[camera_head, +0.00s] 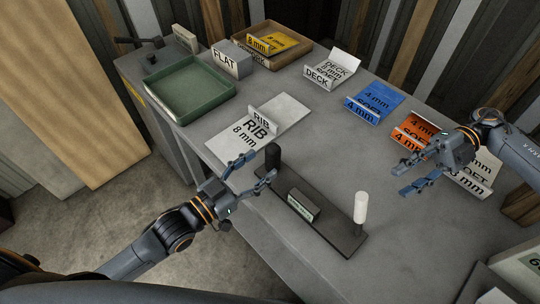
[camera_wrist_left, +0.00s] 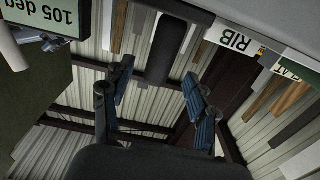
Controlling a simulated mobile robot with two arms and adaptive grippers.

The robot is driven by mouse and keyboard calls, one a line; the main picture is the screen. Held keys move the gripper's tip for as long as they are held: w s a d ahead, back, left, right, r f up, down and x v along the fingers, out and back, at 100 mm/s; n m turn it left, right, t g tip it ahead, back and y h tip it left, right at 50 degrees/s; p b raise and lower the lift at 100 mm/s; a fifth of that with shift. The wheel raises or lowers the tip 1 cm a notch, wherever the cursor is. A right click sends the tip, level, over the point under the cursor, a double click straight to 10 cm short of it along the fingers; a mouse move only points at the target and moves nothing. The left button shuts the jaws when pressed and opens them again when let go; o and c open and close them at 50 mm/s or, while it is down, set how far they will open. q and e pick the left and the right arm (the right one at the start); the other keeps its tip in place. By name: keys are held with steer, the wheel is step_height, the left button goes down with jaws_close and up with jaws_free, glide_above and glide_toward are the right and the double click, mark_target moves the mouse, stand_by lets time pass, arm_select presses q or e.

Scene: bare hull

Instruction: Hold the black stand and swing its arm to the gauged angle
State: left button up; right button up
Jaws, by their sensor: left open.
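The black stand is a long dark base (camera_head: 325,226) on the grey table, with a black upright post (camera_head: 273,157) at its far left end. A white upright cylinder (camera_head: 360,207) stands at its near right end. A small block with a label (camera_head: 302,206) sits between them; in the left wrist view the label (camera_wrist_left: 52,16) reads "105 deg". My left gripper (camera_head: 254,170) is open beside the black post, which shows ahead between its fingers in the left wrist view (camera_wrist_left: 168,48). My right gripper (camera_head: 414,168) is open and empty, over the right side of the table.
A plate with a RIB 8 mm sign (camera_head: 286,109) lies behind the post. A green tray (camera_head: 190,92), a FLAT sign (camera_head: 230,60), a DECK sign (camera_head: 330,70), a blue sheet (camera_head: 374,104) and an orange piece (camera_head: 413,131) stand further back. The table middle is clear.

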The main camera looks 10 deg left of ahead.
mark_target(268, 160)
arm_select(q)
steer(key=shift+x, duration=2.45)
